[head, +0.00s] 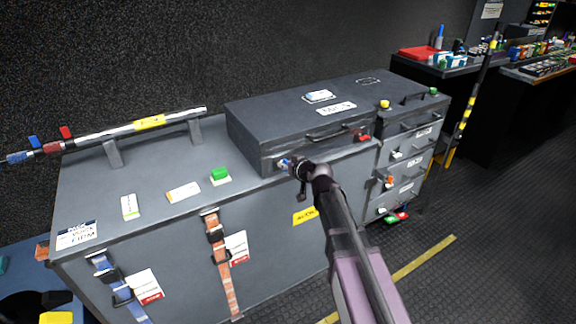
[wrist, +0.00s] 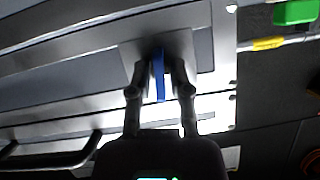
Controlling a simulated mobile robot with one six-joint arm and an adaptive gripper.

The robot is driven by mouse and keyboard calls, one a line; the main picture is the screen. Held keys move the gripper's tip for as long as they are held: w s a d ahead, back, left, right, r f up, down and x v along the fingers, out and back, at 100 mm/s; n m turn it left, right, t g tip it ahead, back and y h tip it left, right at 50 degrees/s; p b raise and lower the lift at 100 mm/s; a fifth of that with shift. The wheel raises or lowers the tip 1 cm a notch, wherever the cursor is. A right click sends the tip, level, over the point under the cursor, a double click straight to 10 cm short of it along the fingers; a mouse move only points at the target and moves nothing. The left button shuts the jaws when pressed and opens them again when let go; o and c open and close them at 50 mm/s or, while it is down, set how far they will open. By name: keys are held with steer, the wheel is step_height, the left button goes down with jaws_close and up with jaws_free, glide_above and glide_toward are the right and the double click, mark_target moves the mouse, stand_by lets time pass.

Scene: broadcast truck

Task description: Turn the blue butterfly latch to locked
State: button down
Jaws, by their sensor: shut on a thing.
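The blue butterfly latch (wrist: 159,78) shows in the wrist view as a narrow blue tab on a metal plate. My gripper (wrist: 160,85) is shut on it, with one finger on each side of the tab. In the head view the latch (head: 284,163) is a small blue spot at the front left of a dark grey flight case (head: 262,128), mostly hidden by my gripper (head: 291,169). A red latch (head: 363,137) sits at the right of the same case front. I cannot tell the blue latch's turn angle against any mark.
The case stands on a grey cabinet (head: 275,214) with a green button (head: 220,174) and labels. Orange (head: 224,265) and blue (head: 118,285) straps hang on its front. A case handle (head: 325,132) lies between the latches. A drawer unit (head: 410,150) stands right.

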steer(key=shift+w+m+g+y, duration=0.25)
steer(key=shift+m+y, duration=0.35)
steer(key=shift+m, duration=0.3)
stand_by(0.8)
steer(key=c, duration=0.8)
jaws_free()
steer(key=shift+o, duration=0.2)
steer(key=shift+s, duration=0.1)
